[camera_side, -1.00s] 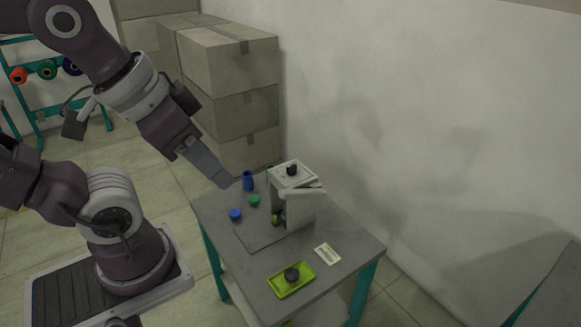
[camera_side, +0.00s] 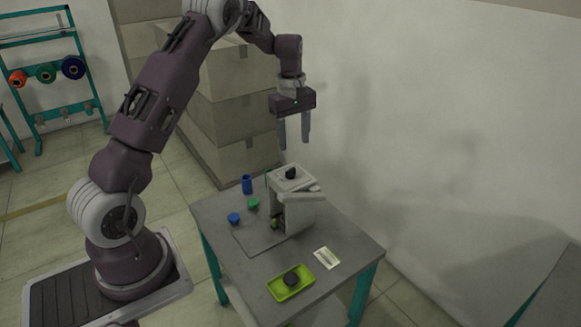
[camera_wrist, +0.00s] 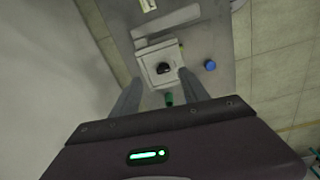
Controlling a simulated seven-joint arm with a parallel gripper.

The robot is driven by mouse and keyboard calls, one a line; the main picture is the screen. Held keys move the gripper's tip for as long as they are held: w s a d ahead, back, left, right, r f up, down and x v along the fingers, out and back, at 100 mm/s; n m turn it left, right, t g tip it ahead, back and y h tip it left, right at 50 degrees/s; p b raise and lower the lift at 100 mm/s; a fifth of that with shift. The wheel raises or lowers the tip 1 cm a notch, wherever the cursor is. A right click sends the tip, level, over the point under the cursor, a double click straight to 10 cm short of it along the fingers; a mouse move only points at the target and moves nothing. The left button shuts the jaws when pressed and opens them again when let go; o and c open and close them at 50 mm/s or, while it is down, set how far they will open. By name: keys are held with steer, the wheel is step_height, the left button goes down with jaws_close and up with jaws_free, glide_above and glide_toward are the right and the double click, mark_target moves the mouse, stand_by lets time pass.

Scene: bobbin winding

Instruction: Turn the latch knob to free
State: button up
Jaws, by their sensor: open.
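The latch knob (camera_side: 291,173) is a small black knob on top of the pale box-shaped winder (camera_side: 300,213), which stands on the grey table. The knob also shows in the wrist view (camera_wrist: 163,68), near the middle of the square top plate. My gripper (camera_side: 293,146) points straight down above the winder, fingers apart and empty. Its tips are a little above the knob and do not touch it. In the wrist view the fingers of my gripper (camera_wrist: 158,86) lie on either side of the top plate. A pale arm (camera_side: 302,195) sticks out at the winder's upper front.
On the table (camera_side: 342,241) are a blue cylinder (camera_side: 247,184), a green bobbin (camera_side: 253,204), a blue bobbin (camera_side: 234,218), a lime tray (camera_side: 306,291) holding a dark round piece (camera_side: 291,279), and a white card (camera_side: 327,258). Stacked boxes (camera_side: 249,120) stand behind; the wall is close at the right.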

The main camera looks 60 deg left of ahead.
steer(key=n, duration=0.1)
glide_above(290, 169)
steer(key=shift+g, duration=0.3)
step_height(290, 169, down, 5)
steer(key=shift+w+r, duration=0.1)
steer(key=shift+r, duration=0.1)
step_height(290, 169, down, 7)
steer(key=shift+r, duration=0.1)
jaws_close()
